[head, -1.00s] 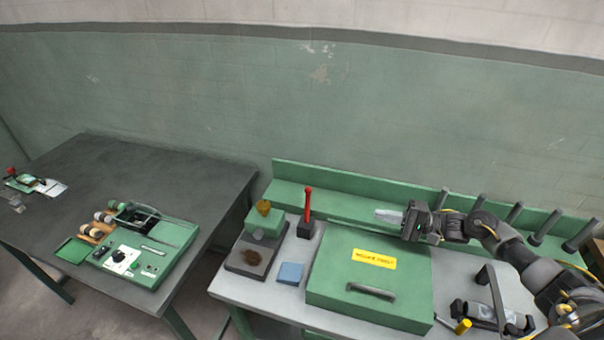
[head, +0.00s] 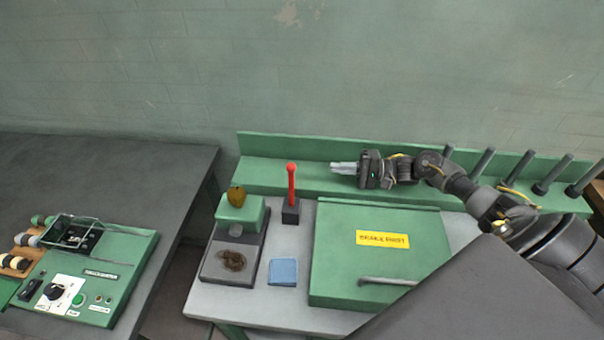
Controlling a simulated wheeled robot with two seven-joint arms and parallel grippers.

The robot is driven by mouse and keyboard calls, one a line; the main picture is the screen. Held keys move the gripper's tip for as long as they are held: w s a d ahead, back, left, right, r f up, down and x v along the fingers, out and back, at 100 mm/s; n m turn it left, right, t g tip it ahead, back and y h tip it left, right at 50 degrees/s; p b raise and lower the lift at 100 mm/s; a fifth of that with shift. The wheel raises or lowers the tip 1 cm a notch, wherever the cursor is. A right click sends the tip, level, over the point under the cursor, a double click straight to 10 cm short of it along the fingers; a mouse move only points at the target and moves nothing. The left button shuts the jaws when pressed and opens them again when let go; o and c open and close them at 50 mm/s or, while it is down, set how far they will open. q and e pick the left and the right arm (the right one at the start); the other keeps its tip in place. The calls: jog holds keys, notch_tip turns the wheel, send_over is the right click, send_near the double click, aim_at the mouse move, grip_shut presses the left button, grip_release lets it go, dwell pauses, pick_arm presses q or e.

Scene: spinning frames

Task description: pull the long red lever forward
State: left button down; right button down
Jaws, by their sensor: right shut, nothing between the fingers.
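The long red lever (head: 291,184) stands upright in a small dark base (head: 291,211) on the light bench top, near its back edge. My right gripper (head: 333,168) is shut and empty. Its fingers point left toward the lever's upper part, with a gap between fingertips and lever in the picture. My right arm comes in from the right. My left gripper is not in view.
A green box (head: 335,265) with a yellow label and handle stands right of the lever. Several grey pegs (head: 482,163) line the back right. A dark table (head: 120,170) stands left.

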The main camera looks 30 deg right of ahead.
aim_at(291, 189)
jog(key=shift+s+a+r, duration=0.15)
jog(key=shift+r, duration=0.1)
jog(key=shift+a+r+p, duration=0.1)
jog(key=shift+a+p, duration=0.2)
jog(key=p+x, duration=0.3)
jog(key=x, duration=0.5)
jog(key=shift+w+a, duration=0.1)
jog(key=shift+w, duration=0.3)
jog(key=s+a+p, duration=0.2)
jog(key=a+p, duration=0.1)
jog(key=shift+s+a+r, duration=0.1)
jog(key=shift+s, duration=0.2)
